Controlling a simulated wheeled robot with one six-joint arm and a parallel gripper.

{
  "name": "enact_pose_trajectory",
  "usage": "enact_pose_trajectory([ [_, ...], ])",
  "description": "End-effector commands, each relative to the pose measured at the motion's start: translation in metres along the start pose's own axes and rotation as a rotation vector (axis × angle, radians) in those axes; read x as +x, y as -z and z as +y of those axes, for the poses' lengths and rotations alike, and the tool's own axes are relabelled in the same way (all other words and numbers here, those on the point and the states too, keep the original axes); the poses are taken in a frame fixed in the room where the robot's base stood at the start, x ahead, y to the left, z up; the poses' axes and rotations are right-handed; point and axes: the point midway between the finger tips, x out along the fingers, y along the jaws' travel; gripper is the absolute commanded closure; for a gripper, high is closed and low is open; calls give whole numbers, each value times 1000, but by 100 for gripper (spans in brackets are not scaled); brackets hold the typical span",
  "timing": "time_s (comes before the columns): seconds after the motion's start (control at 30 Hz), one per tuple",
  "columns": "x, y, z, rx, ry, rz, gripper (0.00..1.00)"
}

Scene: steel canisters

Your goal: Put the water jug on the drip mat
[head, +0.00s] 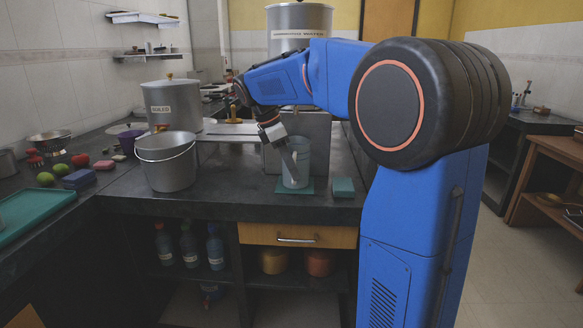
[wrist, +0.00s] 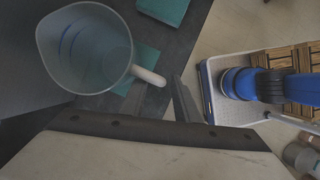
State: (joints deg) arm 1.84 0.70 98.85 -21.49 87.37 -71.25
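The water jug (head: 303,157) is clear and upright, with a pale handle. Its base appears to rest on the green drip mat (head: 280,190) near the front counter edge. In the wrist view the jug (wrist: 85,45) is seen from above at upper left, and part of the mat (wrist: 146,60) shows beside and through it. My gripper (head: 290,165) is at the jug's handle side. In the wrist view my gripper's fingers (wrist: 160,98) are apart, with the handle's end between or just beyond them; contact cannot be told.
A green block (head: 343,187) lies right of the mat. A steel bucket (head: 167,163) stands left, with a lidded steel canister (head: 172,104) labelled BOILED behind it. A large steel canister (head: 299,20) stands at the back on a grey stand. Small fruits and a teal tray (head: 30,212) are at far left.

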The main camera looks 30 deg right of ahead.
Motion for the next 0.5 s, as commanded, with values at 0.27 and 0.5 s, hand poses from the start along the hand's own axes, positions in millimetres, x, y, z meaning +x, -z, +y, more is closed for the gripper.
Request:
enact_pose_trajectory([
  [0.27, -3, -1, 0, 0, -1, 0, 71],
  [0.5, -35, -1, 1, 0, -3, 1, 71],
])
